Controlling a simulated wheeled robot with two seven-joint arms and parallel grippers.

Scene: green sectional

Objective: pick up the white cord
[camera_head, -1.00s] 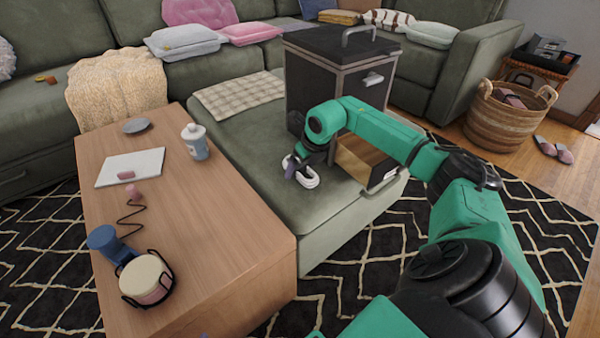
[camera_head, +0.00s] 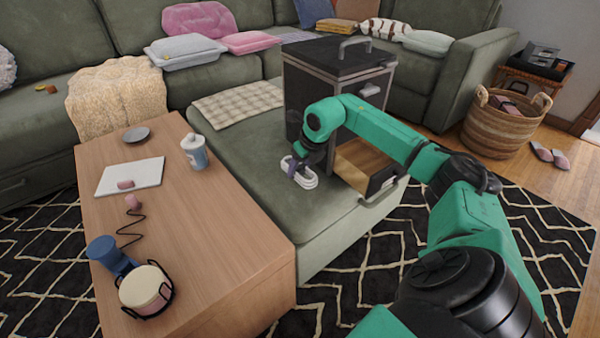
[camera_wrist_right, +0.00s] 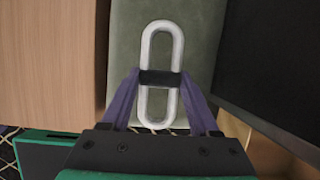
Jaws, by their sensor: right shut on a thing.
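The white cord (camera_head: 307,181) is a coiled loop bound in the middle by a black band. It is at the green ottoman seat, in front of the black cabinet. My right gripper (camera_head: 297,168) reaches down over it from the right. In the right wrist view the cord (camera_wrist_right: 161,45) stands lengthwise between the two purple fingers of my right gripper (camera_wrist_right: 160,80), which are closed on its banded middle. I cannot tell whether the cord touches the seat. My left gripper is not in view.
The black cabinet (camera_head: 315,85) stands on the ottoman (camera_head: 260,190), with an open wooden drawer (camera_head: 365,165) beside my right forearm. A wooden table (camera_head: 200,245) at left holds a bottle (camera_head: 194,152), a white board (camera_head: 115,178) and a blue lamp-like object (camera_head: 108,252).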

